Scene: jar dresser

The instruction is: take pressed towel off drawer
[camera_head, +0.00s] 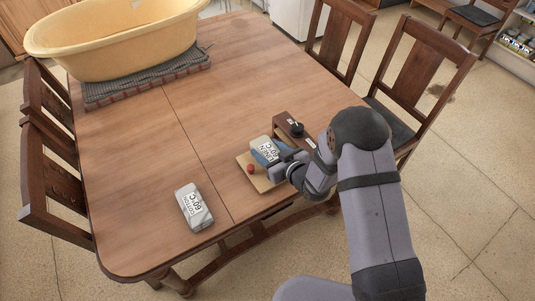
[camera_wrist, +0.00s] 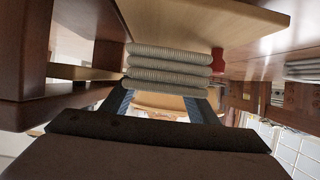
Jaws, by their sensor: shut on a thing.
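A folded towel (camera_head: 262,145) with a white label reading LINEN 60°C is at the light wooden drawer board (camera_head: 247,175) with the red knob (camera_head: 250,169). My gripper (camera_head: 269,155) is shut on this towel, reaching in from the right. In the wrist view the towel (camera_wrist: 168,66) shows as grey, ribbed folded layers between the two blue-grey fingers of my gripper (camera_wrist: 165,92). The board (camera_wrist: 200,18) lies right along it there. I cannot tell whether the towel still touches the board. The dark brown drawer box (camera_head: 295,128) with a black knob (camera_head: 297,129) stands just behind.
A second folded item (camera_head: 194,207) labelled COTTON 60°C lies on the table (camera_head: 150,160) to the left. A yellow tub (camera_head: 115,40) sits on a grey mat (camera_head: 150,82) at the back left. Chairs (camera_head: 425,65) stand around. The table's middle is clear.

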